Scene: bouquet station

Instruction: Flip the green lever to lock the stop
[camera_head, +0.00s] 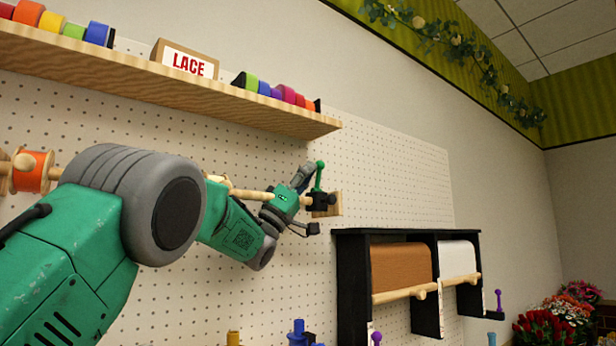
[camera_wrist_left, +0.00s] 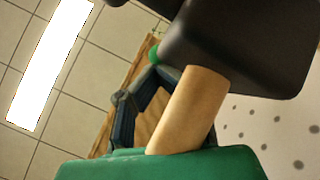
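The green lever (camera_head: 319,179) stands upright with a round knob on top. It rises from a black stop block (camera_head: 321,201) at the right end of a wooden rod (camera_head: 252,195), against a wooden wall mount (camera_head: 336,204). My left gripper (camera_head: 308,201) is at the rod's end with its fingers spread, one above and one below the rod. The upper fingertip is close beside the lever; I cannot tell whether they touch. In the left wrist view, the green knob (camera_wrist_left: 154,53) peeks out beside the black block (camera_wrist_left: 240,45), past a blue-grey finger (camera_wrist_left: 124,120). My right gripper is out of view.
A wooden shelf (camera_head: 180,88) with ribbon rolls and a LACE box (camera_head: 187,60) runs above my arm. An orange ribbon spool (camera_head: 32,171) is on the rod at left. A black paper-roll rack (camera_head: 351,280) stands below right of the lever. Flowers (camera_head: 545,328) are at far right.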

